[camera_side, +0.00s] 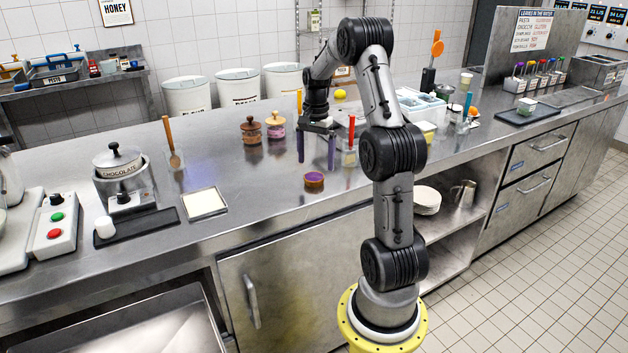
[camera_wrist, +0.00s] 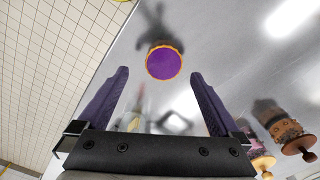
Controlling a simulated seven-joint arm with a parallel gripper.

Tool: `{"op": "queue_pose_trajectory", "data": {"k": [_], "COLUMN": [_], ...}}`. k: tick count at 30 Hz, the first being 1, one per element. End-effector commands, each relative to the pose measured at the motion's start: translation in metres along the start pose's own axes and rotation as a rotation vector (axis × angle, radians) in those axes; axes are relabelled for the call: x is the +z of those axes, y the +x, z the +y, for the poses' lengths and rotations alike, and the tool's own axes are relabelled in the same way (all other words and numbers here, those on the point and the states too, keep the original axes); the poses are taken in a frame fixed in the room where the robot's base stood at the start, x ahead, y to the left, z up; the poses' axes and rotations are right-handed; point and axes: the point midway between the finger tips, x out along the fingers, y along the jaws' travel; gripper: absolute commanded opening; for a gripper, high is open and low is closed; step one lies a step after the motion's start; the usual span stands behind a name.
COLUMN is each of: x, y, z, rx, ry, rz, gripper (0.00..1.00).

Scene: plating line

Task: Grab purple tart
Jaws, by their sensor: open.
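The purple tart (camera_side: 314,180) is a small round pastry with a purple top and a golden rim. It sits on the steel counter near its front edge. In the wrist view the tart (camera_wrist: 164,62) lies beyond the fingertips, roughly centred between them. My gripper (camera_side: 316,158) points down above the counter, its two dark purple fingers apart and empty. In the side view it hangs behind the tart, not touching it. The gripper also shows in the wrist view (camera_wrist: 158,75), open.
Two lidded jars (camera_side: 263,127) stand left of my gripper. A clear container with a red-handled tool (camera_side: 350,145) stands close on its right. A white square tray (camera_side: 204,203) lies further left. The counter around the tart is bare, and its front edge (camera_wrist: 97,60) is near.

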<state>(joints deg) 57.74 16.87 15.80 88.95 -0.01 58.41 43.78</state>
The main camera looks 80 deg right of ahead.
Motion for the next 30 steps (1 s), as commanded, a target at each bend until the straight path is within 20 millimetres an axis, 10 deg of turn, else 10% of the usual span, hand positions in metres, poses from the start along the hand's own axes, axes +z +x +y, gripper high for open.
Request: {"op": "queue_pose_trajectory", "data": {"k": [23,30], "x": [-0.002,-0.002], "y": [0.055,0.055], "z": [-0.006,-0.006], "rx": [0.000,0.000], "ry": [-0.001,-0.001], "rz": [0.001,0.001], "gripper": [1.00,0.57]}}
